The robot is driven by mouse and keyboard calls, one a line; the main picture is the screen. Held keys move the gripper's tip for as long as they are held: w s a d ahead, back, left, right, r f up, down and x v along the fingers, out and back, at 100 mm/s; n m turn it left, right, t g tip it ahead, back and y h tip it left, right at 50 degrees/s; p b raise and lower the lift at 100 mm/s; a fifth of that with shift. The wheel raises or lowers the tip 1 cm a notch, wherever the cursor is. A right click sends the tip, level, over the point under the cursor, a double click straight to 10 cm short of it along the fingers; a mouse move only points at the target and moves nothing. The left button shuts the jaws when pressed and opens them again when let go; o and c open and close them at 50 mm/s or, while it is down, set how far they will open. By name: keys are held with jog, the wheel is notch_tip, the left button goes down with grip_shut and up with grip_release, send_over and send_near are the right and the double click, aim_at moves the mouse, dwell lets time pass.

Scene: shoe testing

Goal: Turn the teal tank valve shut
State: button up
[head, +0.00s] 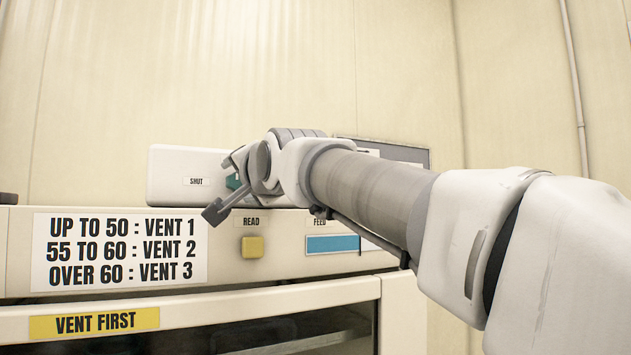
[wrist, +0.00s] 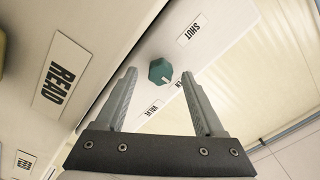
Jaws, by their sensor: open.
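The teal valve knob (wrist: 160,70) sits on the face of a white tank box (head: 166,165) on top of the machine. In the head view only a sliver of the teal knob (head: 233,182) shows behind my gripper. My gripper (wrist: 160,74) is open, with one finger on either side of the knob in the wrist view. I cannot tell whether the fingers touch it. The knob's pale mark points toward a partly hidden label ending in "EN". The SHUT label (wrist: 192,29) lies apart from that mark. In the head view my gripper (head: 222,186) is at the box front.
Below the box, the machine front carries a yellow button (head: 252,247) under READ and a blue strip (head: 332,244) under FEED. A vent chart (head: 120,250) and a yellow VENT FIRST label (head: 94,322) are at left. A grey panel (head: 405,153) stands behind my arm.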

jog(key=shift+w+a, duration=0.1)
jog(key=shift+w, duration=0.1)
grip_shut()
dwell(0.4)
